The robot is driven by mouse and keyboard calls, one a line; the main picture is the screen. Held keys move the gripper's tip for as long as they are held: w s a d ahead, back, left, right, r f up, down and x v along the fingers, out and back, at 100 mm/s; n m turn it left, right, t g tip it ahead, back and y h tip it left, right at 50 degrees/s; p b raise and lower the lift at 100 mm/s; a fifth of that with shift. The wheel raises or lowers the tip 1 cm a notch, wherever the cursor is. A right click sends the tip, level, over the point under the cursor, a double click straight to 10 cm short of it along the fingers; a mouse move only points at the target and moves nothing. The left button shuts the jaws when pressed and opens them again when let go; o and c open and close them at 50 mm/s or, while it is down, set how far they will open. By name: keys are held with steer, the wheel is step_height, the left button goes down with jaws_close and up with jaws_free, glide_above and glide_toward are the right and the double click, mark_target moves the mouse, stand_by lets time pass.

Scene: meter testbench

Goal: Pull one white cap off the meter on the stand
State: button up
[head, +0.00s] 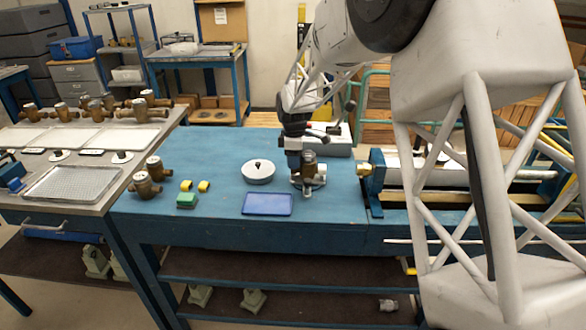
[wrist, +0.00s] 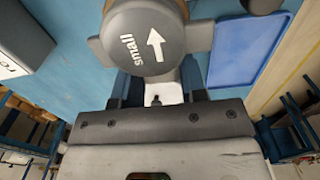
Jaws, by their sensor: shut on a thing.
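The meter (head: 309,161) is brown with a dark top and sits on its stand (head: 307,189) on the blue bench. In the wrist view its round grey lid (wrist: 143,38) reads "small" with an arrow. My gripper (head: 293,146) is at the meter, on its far side in the head view. In the wrist view the dark fingers of my gripper (wrist: 160,80) reach to the lid's near edge. A white piece (wrist: 160,94), apparently a cap, shows between them, and they look shut on it. The lid hides the fingertips and where the white piece joins the meter.
A blue tray (head: 267,204) lies just left of the meter. A round white-topped pot (head: 258,171), a green block (head: 187,200) and brown meters (head: 147,183) stand farther left. A blue bench fixture (head: 373,180) is close on the right. Bare bench lies around the tray.

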steer(key=shift+r, duration=0.75)
stand_by(0.4)
steer(key=shift+r, duration=2.15)
steer(key=shift+s, duration=0.1)
